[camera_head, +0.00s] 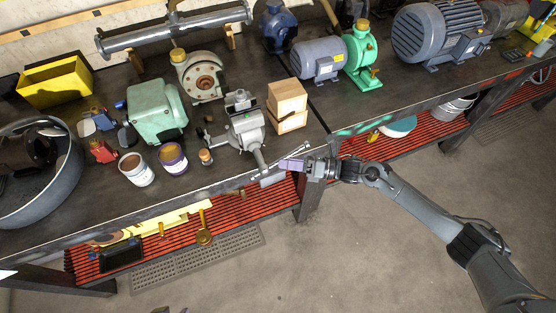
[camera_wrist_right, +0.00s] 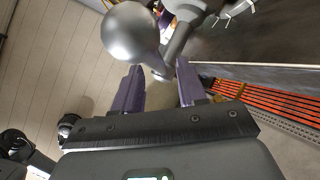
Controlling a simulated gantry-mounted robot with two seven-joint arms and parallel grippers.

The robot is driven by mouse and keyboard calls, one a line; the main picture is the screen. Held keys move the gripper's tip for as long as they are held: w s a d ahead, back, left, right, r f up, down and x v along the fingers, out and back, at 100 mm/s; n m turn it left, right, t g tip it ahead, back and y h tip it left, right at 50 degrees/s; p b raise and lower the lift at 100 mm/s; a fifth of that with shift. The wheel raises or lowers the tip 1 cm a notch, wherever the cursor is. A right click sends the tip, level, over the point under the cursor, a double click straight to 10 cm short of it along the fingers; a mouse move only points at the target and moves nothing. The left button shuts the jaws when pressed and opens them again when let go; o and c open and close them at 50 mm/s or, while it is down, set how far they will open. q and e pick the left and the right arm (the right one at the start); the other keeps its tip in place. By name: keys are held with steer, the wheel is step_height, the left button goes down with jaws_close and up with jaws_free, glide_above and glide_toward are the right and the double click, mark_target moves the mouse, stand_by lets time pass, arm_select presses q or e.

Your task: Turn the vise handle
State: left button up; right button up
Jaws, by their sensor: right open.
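The grey vise (camera_head: 243,128) is on the workbench near its front edge, with its screw end pointing out over the edge. Its thin metal handle (camera_head: 298,151) crosses the screw end, partly hidden by my gripper. In the right wrist view, the handle's round ball end (camera_wrist_right: 130,33) looms large above the left finger. My right gripper (camera_head: 288,164) has purple fingers and is at the handle, just off the bench front. The right wrist view shows its fingers (camera_wrist_right: 158,72) open and apart, with the handle beyond their tips. I cannot tell if they touch it. My left gripper is not in view.
Wooden blocks (camera_head: 287,98) stand right of the vise. A green housing (camera_head: 157,111), paint cans (camera_head: 136,170) and a grey round tub (camera_head: 69,184) are to the left. Motors (camera_head: 319,60) stand behind. A red slatted shelf (camera_head: 232,212) runs below the bench. The floor in front is clear.

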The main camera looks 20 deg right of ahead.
steer(key=shift+x, duration=1.65)
jaws_close()
